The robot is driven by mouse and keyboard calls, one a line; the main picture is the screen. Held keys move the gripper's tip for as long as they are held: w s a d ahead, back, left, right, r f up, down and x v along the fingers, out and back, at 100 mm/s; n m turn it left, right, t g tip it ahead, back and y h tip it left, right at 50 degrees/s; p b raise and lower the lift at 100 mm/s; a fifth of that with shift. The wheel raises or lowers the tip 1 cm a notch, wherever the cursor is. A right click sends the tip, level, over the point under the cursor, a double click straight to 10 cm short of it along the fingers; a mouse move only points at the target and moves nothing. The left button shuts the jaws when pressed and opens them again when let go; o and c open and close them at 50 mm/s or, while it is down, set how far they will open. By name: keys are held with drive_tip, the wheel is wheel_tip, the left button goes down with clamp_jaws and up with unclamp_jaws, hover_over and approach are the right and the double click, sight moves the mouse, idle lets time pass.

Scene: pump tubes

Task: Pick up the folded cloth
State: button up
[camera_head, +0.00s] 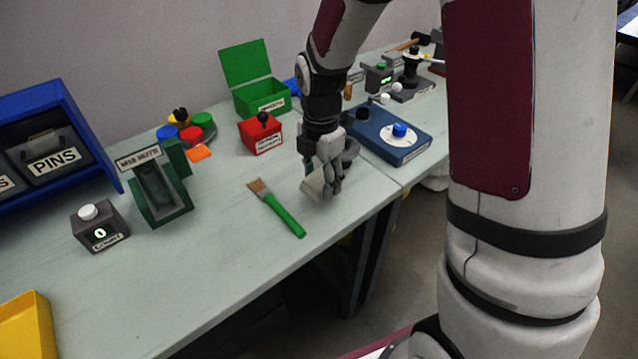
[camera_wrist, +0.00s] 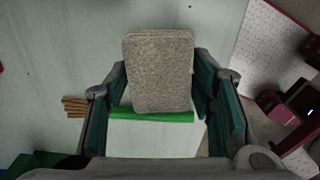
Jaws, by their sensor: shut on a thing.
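The folded cloth (camera_wrist: 160,72) is a beige-grey rough block between the two teal-padded fingers of my gripper (camera_wrist: 161,86) in the wrist view. My gripper (camera_head: 326,178) is shut on it. In the head view the cloth (camera_head: 314,186) shows as a pale wedge at the fingertips, near the front edge of the table. Fingers hide part of it there. I cannot tell whether it touches the table.
A green-handled brush (camera_head: 283,213) lies left of my gripper on the table (camera_head: 235,234). A blue box with knobs (camera_head: 388,137) is close on the right. A red box (camera_head: 260,137) and an open green box (camera_head: 258,94) stand behind. A dark green holder (camera_head: 160,191) stands further left.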

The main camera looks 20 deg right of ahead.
drive_tip(key=s+r+p, duration=0.1)
drive_tip(key=s+p, duration=0.1)
drive_tip(key=s, duration=1.3)
drive_tip(key=shift+s+r, duration=0.15)
drive_tip(key=shift+a, duration=0.1)
